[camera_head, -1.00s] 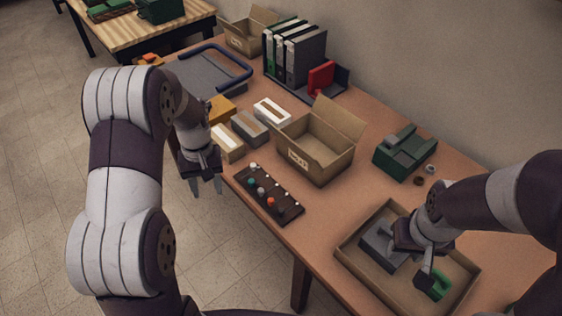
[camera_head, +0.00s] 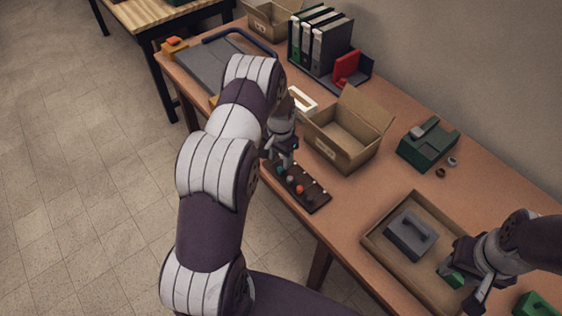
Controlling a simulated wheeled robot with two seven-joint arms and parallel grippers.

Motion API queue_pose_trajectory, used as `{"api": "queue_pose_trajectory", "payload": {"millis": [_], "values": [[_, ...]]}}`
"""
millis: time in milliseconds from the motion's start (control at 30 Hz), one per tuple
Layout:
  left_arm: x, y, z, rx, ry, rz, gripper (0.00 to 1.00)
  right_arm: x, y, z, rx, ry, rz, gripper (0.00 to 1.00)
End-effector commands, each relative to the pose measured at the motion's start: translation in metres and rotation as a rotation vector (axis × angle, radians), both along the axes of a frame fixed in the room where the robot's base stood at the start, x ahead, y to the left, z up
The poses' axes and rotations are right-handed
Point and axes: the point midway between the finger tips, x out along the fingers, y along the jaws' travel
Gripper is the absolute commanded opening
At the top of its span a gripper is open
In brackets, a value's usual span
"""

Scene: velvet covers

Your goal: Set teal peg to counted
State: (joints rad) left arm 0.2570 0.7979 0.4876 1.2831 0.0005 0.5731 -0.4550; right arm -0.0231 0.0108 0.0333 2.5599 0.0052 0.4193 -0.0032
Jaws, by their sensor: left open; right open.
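The dark peg board (camera_head: 316,203) lies near the table's front edge. The teal peg (camera_head: 280,171) stands at its far left end, with a grey peg (camera_head: 290,178) and an orange peg (camera_head: 300,189) beside it in a row. Small white marks run along the board's far side. My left gripper (camera_head: 281,164) is open, pointing down right at the board's left end, close to the teal peg. Whether it touches the peg cannot be told. My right gripper (camera_head: 466,288) is open over the right end of a cardboard tray, by a green object (camera_head: 452,279).
The shallow tray (camera_head: 375,245) also holds a grey block (camera_head: 409,232). An open cardboard box (camera_head: 340,150) stands behind the board. A green device (camera_head: 428,145), binders (camera_head: 320,45) and a white box (camera_head: 302,98) are farther back. Another green object (camera_head: 537,305) lies right of the tray.

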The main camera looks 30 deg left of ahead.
Motion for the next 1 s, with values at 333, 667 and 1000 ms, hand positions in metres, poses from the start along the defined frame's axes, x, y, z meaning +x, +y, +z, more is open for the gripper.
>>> {"api": "queue_pose_trajectory", "payload": {"millis": [333,667,1000], "values": [[0.0,0.0,-0.04,0.001,-0.002,0.001,0.47,0.0,0.0,0.009,0.0,0.0,0.0,0.43],[0.0,0.0,-0.042,0.001,-0.002,0.001,0.28,0.0,0.0,0.009,0.0,0.0,0.0,0.43],[0.003,-0.001,-0.044,0.001,-0.002,0.0,0.0,0.0,0.0,0.004,0.0,0.0,0.0,0.43]]}}
